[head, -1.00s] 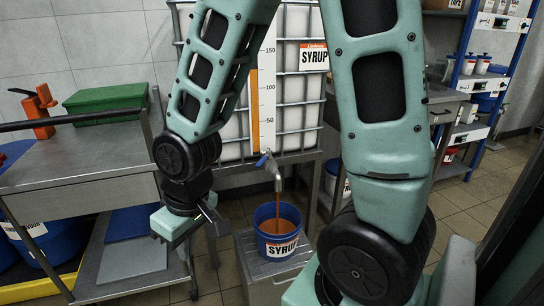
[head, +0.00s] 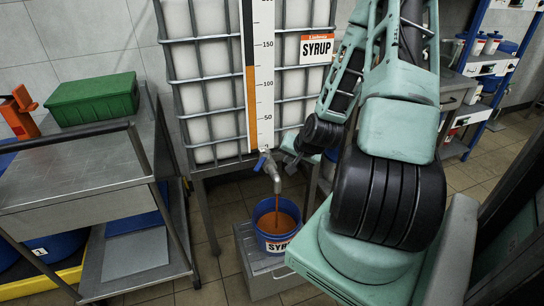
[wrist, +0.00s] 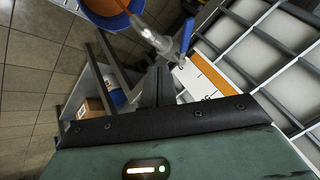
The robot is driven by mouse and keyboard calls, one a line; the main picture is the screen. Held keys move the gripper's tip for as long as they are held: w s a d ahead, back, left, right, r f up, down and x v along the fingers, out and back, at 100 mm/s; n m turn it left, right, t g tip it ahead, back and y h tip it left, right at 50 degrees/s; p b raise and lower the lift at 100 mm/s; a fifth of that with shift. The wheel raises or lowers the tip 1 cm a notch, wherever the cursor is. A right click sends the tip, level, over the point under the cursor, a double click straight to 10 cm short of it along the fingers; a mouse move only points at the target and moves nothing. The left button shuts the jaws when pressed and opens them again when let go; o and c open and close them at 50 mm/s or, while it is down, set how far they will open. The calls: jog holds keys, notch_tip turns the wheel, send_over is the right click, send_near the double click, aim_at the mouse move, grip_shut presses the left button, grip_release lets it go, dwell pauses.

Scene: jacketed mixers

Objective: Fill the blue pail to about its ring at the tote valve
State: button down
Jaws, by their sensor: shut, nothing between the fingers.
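The blue pail (head: 276,244) with a SYRUP label stands upright on a low grey stand under the tote valve (head: 272,170). An amber stream runs from the spout into it, and amber syrup fills much of its inside; I cannot make out the ring. The valve has a blue handle (head: 261,162), which also shows in the wrist view (wrist: 187,36). My gripper (wrist: 158,84) is shut and empty, its fingers close to the handle and spout; I cannot tell if they touch. In the head view it is small and partly hidden, right of the valve.
The caged white tote (head: 205,85) stands behind the valve, with a level scale (head: 264,80) on its front. A grey steel cart (head: 70,175) with a green box (head: 95,98) is at left. A blue shelf rack (head: 490,75) stands at right. Tiled floor between cart and pail is open.

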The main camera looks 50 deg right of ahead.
aim_at(260, 164)
jog(key=b+x, duration=0.5)
jog(key=x, duration=0.4)
jog(key=shift+w+d+f, duration=0.1)
jog(key=shift+w+f, duration=0.05)
jog(key=shift+f, duration=0.1)
jog(key=shift+w+a+f, duration=0.1)
jog(key=shift+w+a, duration=0.2)
jog(key=shift+w, duration=0.7)
jog(key=shift+w+a+f, duration=0.1)
jog(key=shift+w+a, duration=0.15)
jog(key=shift+w, duration=0.75)
jog(key=shift+w+a+r, duration=0.1)
